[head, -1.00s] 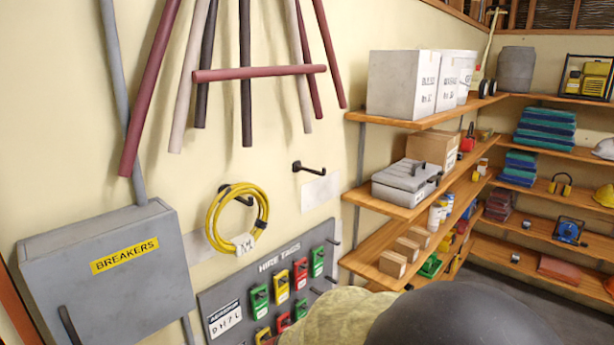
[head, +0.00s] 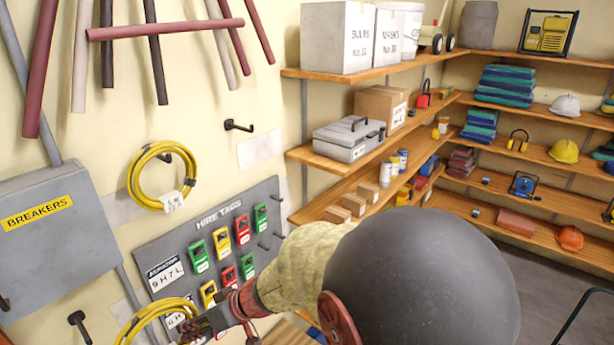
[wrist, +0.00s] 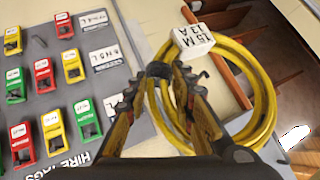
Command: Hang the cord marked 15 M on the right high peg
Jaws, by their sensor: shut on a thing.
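A coiled yellow cord (wrist: 262,85) with a white tag (wrist: 194,40) reading 15 M 13 A hangs in my gripper (wrist: 172,78). The jaws are shut on the coil at its black band. In the head view the held cord (head: 146,318) shows at the bottom left, partly cut off, beside my gripper (head: 190,330). The right high peg (head: 238,126) is black and bare, up and to the right of my gripper. Another yellow cord (head: 135,178) with a white tag hangs on the left high peg, its lettering too small to read surely.
The grey hire tags board (head: 240,205) with several coloured tags and pegs lies between my gripper and the high pegs. A breakers box (head: 50,235) is at left. A bare low peg (head: 78,325) is below it. Loaded shelves (head: 300,155) stand at right.

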